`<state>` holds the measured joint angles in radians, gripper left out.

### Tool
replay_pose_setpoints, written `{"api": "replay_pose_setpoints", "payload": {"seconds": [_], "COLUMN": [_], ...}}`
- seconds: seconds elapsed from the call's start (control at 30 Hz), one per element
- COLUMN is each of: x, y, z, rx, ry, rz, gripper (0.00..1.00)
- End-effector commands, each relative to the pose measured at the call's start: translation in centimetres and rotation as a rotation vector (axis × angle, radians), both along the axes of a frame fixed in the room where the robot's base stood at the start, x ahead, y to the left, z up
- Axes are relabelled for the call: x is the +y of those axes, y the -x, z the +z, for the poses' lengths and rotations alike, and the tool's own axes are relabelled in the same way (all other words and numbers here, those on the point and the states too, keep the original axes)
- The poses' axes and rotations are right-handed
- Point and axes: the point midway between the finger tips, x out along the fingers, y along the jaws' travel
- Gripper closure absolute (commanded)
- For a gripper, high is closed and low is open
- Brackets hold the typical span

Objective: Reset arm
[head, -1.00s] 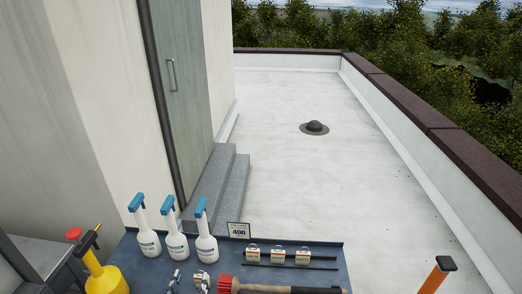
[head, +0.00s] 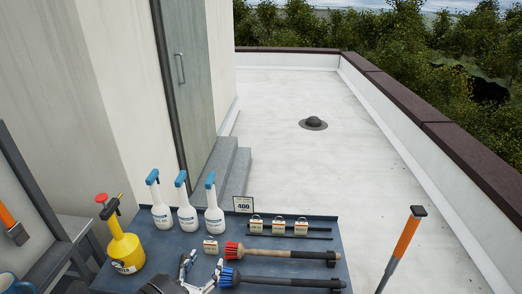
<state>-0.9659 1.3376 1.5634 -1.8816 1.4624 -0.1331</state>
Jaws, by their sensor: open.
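My gripper (head: 202,269) shows at the bottom of the head view, left of centre, above the front part of a dark blue-grey table (head: 330,240). Its two metallic fingers are spread apart with nothing seen between them. The rest of my arm is mostly cut off by the lower frame edge. A small tan padlock-like item (head: 210,246) stands just beyond the fingertips. A blue-headed brush (head: 270,280) lies close to the right of the gripper, and a red-headed brush (head: 280,253) lies behind it.
White bottles with blue tops (head: 188,218) and a yellow sprayer (head: 125,250) stand at left. Three small tagged items (head: 279,227) sit behind the brushes, near a "400" sign (head: 243,204). An orange-handled tool (head: 402,245) stands at right.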

Motion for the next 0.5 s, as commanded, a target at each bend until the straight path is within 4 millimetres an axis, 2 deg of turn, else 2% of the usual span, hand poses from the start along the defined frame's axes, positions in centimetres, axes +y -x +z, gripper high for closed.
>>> {"api": "replay_pose_setpoints", "payload": {"seconds": [0.03,0.17,0.27,0.37,0.5], "x": [-1.1,-4.7,-8.4,-13.2,-20.6], "y": [-0.7,-1.8,-2.4,-2.2,-0.1], "z": [1.3,4.2,6.9,10.1,14.2], "rx": [-0.001,0.007,0.013,0.019,0.024], "ry": [-0.028,-0.105,-0.185,-0.295,-0.492], "rz": [-0.047,-0.177,-0.302,-0.462,-0.709], "gripper": [0.35,0.35,0.35,0.35,0.35]}}
